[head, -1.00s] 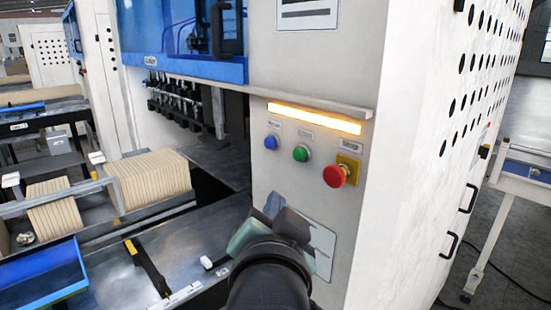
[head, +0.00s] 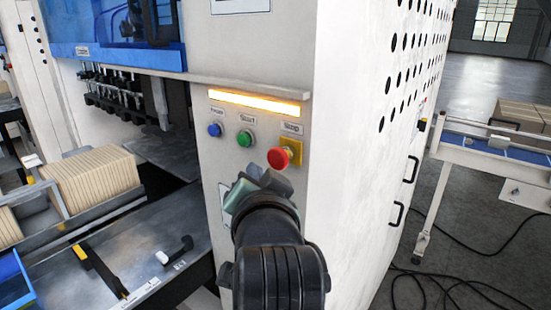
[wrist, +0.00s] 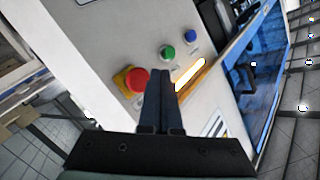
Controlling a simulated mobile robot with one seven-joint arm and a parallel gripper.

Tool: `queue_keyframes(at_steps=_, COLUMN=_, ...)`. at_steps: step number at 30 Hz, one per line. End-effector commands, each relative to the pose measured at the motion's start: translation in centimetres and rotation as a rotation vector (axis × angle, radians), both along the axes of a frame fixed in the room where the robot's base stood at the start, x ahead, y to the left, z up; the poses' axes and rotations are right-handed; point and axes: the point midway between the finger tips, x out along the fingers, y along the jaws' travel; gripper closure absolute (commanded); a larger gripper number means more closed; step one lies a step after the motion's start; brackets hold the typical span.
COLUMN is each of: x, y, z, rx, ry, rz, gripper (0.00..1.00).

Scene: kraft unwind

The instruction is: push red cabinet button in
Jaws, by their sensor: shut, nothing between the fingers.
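The red mushroom button (head: 280,157) sits on a yellow square plate on the cabinet's front panel, at the right end of a row of buttons. It also shows in the wrist view (wrist: 136,79), just left of the fingers. My gripper (head: 262,176) is in front of the panel, just below and left of the red button in the head view. In the wrist view my gripper (wrist: 161,78) has its two fingers together with nothing between them. The fingertips lie beside the red button in that view; whether they touch the panel I cannot tell.
A green button (head: 244,138) and a blue button (head: 214,130) are left of the red one. A lit yellow strip (head: 255,104) and a ledge run above them. A metal table with kraft stacks (head: 92,178) is at left.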

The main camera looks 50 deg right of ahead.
Motion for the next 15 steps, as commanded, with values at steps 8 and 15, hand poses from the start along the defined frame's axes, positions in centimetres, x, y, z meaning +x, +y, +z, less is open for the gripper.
queue_keyframes(at_steps=8, x=0.2, y=-2.1, z=0.0, rx=0.001, ry=-0.001, rz=0.000, gripper=1.00)
queue_keyframes(at_steps=15, x=0.2, y=-2.3, z=0.0, rx=0.000, ry=-0.001, rz=0.001, gripper=1.00)
